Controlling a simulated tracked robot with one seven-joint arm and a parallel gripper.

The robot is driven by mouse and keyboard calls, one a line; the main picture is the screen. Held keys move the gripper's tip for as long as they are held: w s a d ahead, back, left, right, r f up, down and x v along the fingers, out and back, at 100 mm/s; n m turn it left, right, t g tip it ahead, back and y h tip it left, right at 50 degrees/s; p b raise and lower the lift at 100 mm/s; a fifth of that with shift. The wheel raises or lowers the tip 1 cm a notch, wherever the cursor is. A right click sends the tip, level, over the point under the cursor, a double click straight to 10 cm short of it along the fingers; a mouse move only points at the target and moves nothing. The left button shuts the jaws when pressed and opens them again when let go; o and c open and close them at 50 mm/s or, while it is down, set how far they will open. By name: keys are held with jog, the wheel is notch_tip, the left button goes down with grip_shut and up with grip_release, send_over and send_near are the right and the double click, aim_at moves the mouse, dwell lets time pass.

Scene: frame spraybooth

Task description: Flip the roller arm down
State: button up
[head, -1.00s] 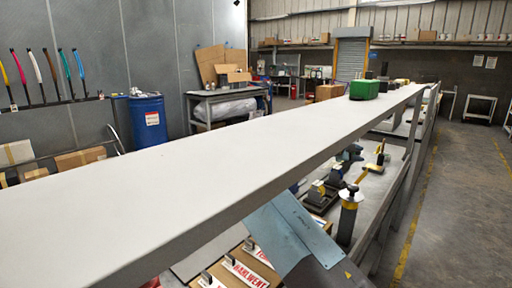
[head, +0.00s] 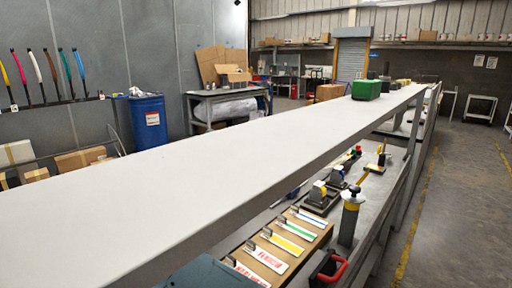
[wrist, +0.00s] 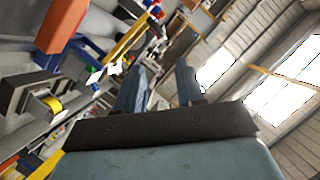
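I cannot pick out the roller arm for certain. Grey devices with yellow parts (head: 318,190) stand on the lower bench in the head view, and a grey device with a yellow roll (wrist: 45,105) shows at the left in the wrist view. My gripper (wrist: 160,88) is open, its two blue fingers apart with nothing seen between them. In the head view only a blue-teal part of mine shows at the bottom edge; the fingertips are hidden there.
A long grey upper shelf (head: 200,170) runs above the lower bench. A board with several labelled strips (head: 283,245), a grey canister with a yellow band (head: 350,215) and a red-handled black object (head: 328,270) are on the bench. A green box (head: 366,89) sits on the shelf.

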jog(key=x, duration=1.3)
jog(key=shift+w+a+f, duration=0.1)
jog(key=shift+w+a, duration=0.1)
grip_shut()
jog(key=shift+a, duration=0.1)
jog(key=shift+a, duration=0.1)
